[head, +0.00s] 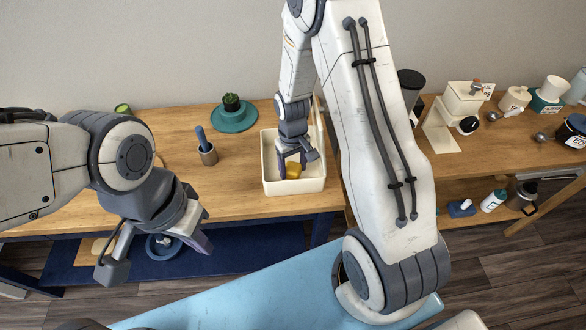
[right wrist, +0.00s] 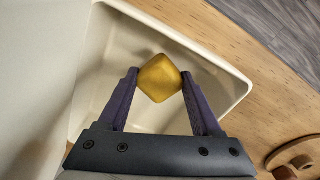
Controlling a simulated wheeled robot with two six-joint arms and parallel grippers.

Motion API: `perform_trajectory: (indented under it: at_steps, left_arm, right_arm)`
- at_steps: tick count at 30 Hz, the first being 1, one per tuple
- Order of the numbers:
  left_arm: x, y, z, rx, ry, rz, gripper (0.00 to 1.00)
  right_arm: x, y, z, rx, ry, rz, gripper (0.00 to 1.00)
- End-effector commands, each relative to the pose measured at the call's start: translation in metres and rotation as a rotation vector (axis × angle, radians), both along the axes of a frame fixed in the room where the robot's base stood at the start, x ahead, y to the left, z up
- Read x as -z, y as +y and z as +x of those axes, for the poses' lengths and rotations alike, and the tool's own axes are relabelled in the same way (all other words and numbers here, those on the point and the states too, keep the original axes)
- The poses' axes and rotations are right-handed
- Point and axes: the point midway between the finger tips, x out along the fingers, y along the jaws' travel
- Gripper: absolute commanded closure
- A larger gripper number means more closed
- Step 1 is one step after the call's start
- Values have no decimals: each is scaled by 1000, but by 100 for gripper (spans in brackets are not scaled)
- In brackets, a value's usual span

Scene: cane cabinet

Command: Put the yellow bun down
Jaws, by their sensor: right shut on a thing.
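The yellow bun (right wrist: 160,78) is held between the two purple fingers of my right gripper (right wrist: 158,88) in the right wrist view. In the head view the bun (head: 293,171) shows inside the outline of a white bin (head: 295,188) on the wooden table, with my right gripper (head: 292,165) above it. In the right wrist view the bin (right wrist: 215,70) surrounds the bun. I cannot tell whether the bun touches the bin floor. My left gripper (head: 155,255) is open and empty in front of the table at lower left.
A cup with a blue-handled tool (head: 208,155) stands left of the bin. A potted plant on a green plate (head: 233,115) is behind it. A coffee machine (head: 455,115), cups and canisters stand on the right. The table left of the cup is mostly clear.

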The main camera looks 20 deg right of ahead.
Motion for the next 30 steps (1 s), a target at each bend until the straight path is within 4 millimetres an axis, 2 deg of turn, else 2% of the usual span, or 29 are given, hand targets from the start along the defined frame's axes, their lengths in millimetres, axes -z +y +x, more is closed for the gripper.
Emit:
perform_trajectory:
  at_steps: [4, 15, 16, 17, 18, 26, 30]
  left_arm:
    - [-2, 0, 0, 0, 0, 0, 100]
    - [2, 0, 0, 0, 0, 0, 100]
    - [0, 0, 0, 0, 0, 0, 100]
    - [0, 0, 0, 0, 0, 0, 100]
    - [0, 0, 0, 0, 0, 0, 100]
    - [0, 0, 0, 0, 0, 0, 100]
    - [-1, 0, 0, 0, 0, 0, 100]
  right_arm:
    - [14, 0, 0, 0, 0, 0, 89]
    - [19, 0, 0, 0, -1, 0, 89]
    - [18, 0, 0, 0, -1, 0, 23]
    - [17, 0, 0, 0, -1, 0, 11]
    - [17, 0, 0, 0, -1, 0, 4]
    - [17, 0, 0, 0, -1, 0, 4]
    - [9, 0, 1, 0, -4, 0, 4]
